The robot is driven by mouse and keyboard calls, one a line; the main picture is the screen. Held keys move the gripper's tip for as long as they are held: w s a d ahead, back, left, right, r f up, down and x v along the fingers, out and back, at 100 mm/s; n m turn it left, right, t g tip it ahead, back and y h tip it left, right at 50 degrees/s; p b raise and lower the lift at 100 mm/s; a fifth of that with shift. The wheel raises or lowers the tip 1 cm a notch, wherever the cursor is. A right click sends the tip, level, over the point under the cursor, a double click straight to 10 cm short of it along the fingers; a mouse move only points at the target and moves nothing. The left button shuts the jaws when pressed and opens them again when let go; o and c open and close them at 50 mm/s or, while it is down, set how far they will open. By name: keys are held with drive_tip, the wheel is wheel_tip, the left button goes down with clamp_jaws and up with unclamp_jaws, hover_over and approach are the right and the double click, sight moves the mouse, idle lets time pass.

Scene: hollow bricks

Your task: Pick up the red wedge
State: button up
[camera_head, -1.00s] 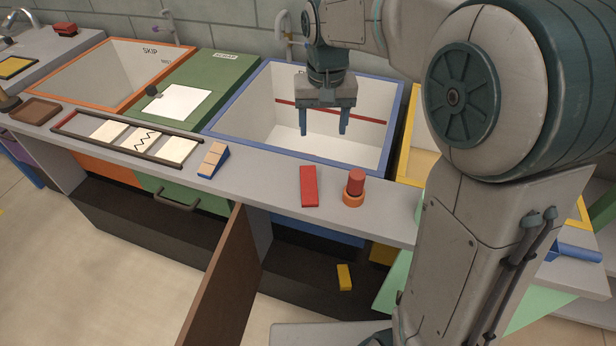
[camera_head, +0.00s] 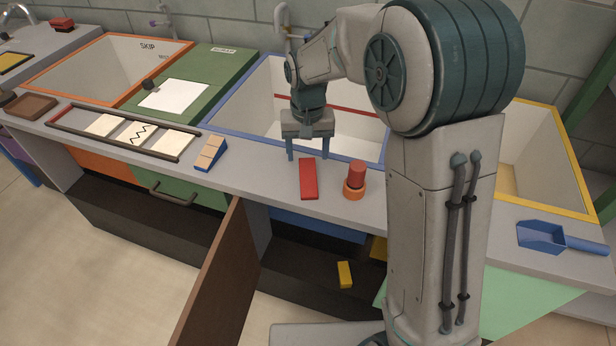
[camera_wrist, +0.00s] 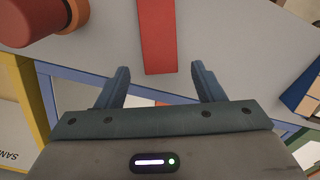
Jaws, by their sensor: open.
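The red wedge (camera_head: 307,179) lies on the grey counter in front of the blue-rimmed bin, its long side running front to back. In the wrist view the red wedge (camera_wrist: 157,38) shows as a long red strip beyond the fingertips, in line with the gap between them. My gripper (camera_head: 307,157) is open and empty, just behind the wedge's far end and over the bin's front edge. Its fingers also show apart in the wrist view (camera_wrist: 160,76). They are not touching the wedge, as far as I can tell.
A red cylinder in an orange ring (camera_head: 355,180) stands close right of the wedge. A blue wedge-shaped block with tan faces (camera_head: 210,153) is to the left. The blue-rimmed bin (camera_head: 235,107) is behind. A brown door (camera_head: 215,275) stands open below the counter. A blue scoop (camera_head: 545,237) lies far right.

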sight(307, 162)
drive_tip(key=f, duration=0.4)
drive_tip(key=shift+s, duration=0.2)
drive_tip(key=c, duration=1.2)
drive_tip(key=shift+r, duration=0.1)
